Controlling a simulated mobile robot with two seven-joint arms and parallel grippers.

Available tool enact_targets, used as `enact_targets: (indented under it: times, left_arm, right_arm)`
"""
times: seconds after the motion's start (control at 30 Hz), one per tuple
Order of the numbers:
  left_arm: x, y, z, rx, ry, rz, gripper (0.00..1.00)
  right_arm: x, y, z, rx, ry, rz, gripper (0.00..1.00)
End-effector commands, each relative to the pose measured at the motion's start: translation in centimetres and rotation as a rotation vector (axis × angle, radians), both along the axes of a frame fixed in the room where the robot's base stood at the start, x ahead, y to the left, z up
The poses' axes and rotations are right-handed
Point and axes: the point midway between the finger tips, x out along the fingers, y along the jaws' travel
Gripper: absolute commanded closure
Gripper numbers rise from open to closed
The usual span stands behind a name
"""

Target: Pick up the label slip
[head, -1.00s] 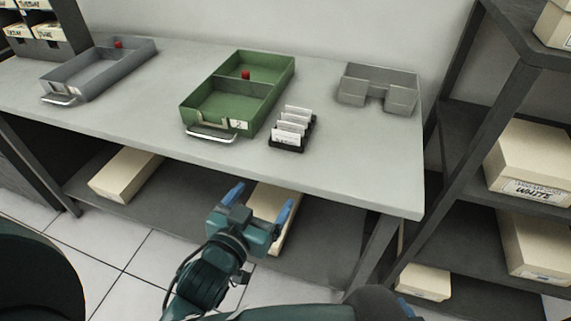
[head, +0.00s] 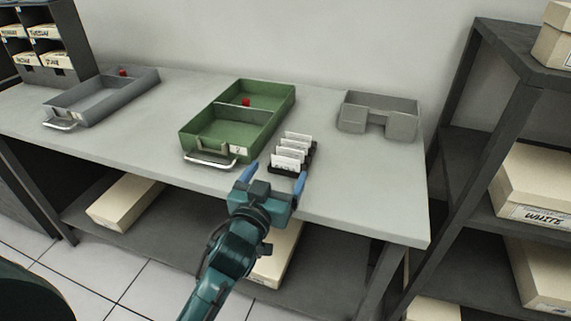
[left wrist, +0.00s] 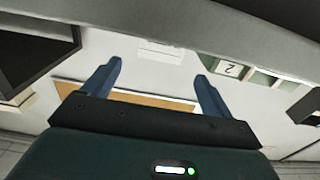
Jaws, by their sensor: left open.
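Several white label slips (head: 291,151) stand upright in a small black rack (head: 282,171) near the front edge of the table. My left gripper (head: 275,174) is open and empty in front of the rack, at the table's front edge, its blue fingers pointing toward the slips. In the left wrist view, a white slip (left wrist: 160,51) shows ahead, between the two fingers of the left gripper (left wrist: 160,75) and apart from them. The rack's lower part is partly hidden by the gripper in the head view. My right gripper is not in view.
A green two-part tray (head: 215,139) stands just left of the rack. A grey tray (head: 92,101) lies further left, and a grey notched holder (head: 379,115) stands at the right. A dark shelf (head: 500,80) rises on the right. Boxes (head: 125,200) lie under the table (head: 345,190).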

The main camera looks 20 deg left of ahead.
Motion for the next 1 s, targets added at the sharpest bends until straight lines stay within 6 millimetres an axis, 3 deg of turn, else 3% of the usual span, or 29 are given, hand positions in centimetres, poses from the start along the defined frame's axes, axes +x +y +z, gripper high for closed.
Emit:
enact_targets:
  times: [0.23,0.53,1.0]
  left_arm:
    - [3.5,-0.2,0.1,0.001,-0.001,-0.001,0.15]
    - [3.9,-0.2,0.0,0.0,0.0,-0.001,0.15]
    - [3.9,-0.2,0.0,0.0,0.0,0.0,0.54]
  right_arm:
    - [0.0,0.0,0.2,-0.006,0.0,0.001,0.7]
    - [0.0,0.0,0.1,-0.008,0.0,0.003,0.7]
    - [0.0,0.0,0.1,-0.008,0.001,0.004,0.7]
